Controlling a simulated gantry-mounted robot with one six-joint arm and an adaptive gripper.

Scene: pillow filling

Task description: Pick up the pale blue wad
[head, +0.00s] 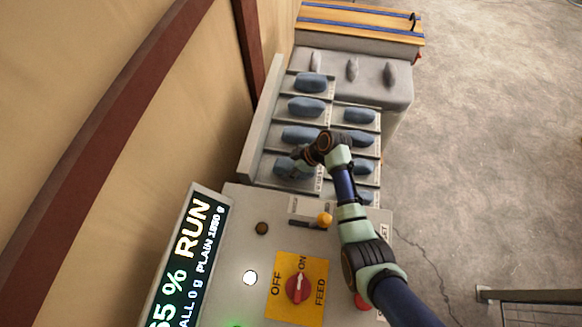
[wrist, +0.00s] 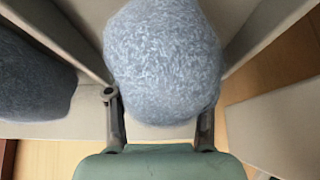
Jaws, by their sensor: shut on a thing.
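In the wrist view a fuzzy pale blue wad (wrist: 165,55) fills the middle, and my gripper (wrist: 158,103) is shut on it, with one finger on each side. Its underside and any contact with the compartment floor are hidden. In the head view my gripper (head: 298,160) is low over the left column of the rack, at the wad (head: 289,169) in the compartment nearest the control panel. My wrist covers part of that compartment.
Other blue wads, one of them (head: 306,106) farther back, lie in the compartments of the grey rack (head: 258,125). A darker wad (wrist: 35,80) sits beside mine, past a divider. A grey bin (head: 385,95) stands behind. The control panel (head: 235,285) with switches is in front.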

